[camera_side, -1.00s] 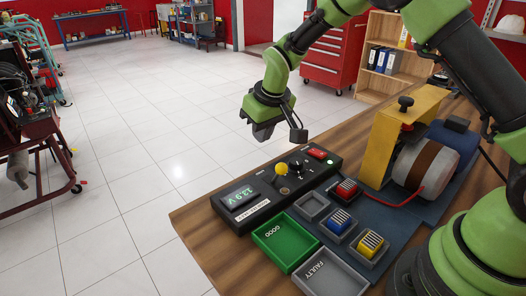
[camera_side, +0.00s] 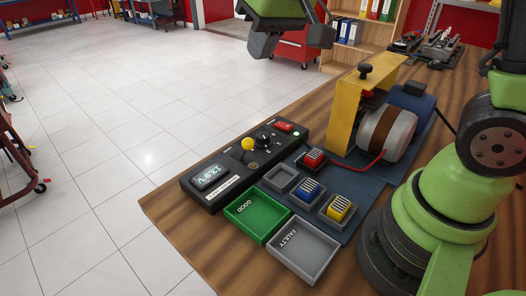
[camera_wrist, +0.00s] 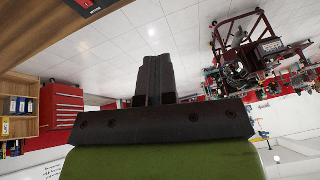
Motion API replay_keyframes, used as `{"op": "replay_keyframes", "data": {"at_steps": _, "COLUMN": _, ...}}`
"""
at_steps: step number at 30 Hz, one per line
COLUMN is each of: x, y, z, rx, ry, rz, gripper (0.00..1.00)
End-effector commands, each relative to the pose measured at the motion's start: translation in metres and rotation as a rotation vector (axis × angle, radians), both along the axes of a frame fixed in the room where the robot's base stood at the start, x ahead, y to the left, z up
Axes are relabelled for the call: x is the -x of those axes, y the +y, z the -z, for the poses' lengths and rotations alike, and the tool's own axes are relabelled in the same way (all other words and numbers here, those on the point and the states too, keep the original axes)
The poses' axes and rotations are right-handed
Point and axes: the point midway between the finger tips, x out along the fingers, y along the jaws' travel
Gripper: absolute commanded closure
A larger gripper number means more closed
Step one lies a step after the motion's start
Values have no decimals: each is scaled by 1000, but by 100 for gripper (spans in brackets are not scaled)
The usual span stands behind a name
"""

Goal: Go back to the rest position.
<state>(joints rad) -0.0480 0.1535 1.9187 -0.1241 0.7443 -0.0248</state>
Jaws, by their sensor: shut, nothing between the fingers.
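My gripper (camera_side: 263,45) is at the top edge of the side view, high above the floor beyond the bench and clear of everything on it. In the wrist view its dark fingers (camera_wrist: 154,78) are together with nothing between them. Most of my arm above it is cut off by the side view's frame.
On the wooden bench (camera_side: 172,217) are a black tester (camera_side: 237,180), an empty green GOOD tray (camera_side: 237,222), an empty grey FAULTY tray (camera_side: 290,267), and red (camera_side: 314,158), blue (camera_side: 309,187) and yellow (camera_side: 339,209) blocks in holders. A yellow bracket (camera_side: 345,118) stands behind.

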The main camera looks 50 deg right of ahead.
Motion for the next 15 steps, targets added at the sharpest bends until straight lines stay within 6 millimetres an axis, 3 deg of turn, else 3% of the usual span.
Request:
{"op": "replay_keyframes", "data": {"at_steps": 1, "x": 18, "y": -1, "z": -15, "rx": -18, "ry": -27, "rz": 18, "gripper": 100}}
{"op": "replay_keyframes", "data": {"at_steps": 6, "x": 80, "y": -1, "z": -41, "rx": -84, "ry": -85, "rz": 72, "gripper": 100}}
{"op": "replay_keyframes", "data": {"at_steps": 12, "x": 143, "y": 2, "z": -45, "rx": -156, "ry": -145, "rz": 119, "gripper": 100}}
{"op": "replay_keyframes", "data": {"at_steps": 15, "x": 163, "y": 3, "z": -42, "rx": -183, "ry": -164, "rz": 133, "gripper": 100}}
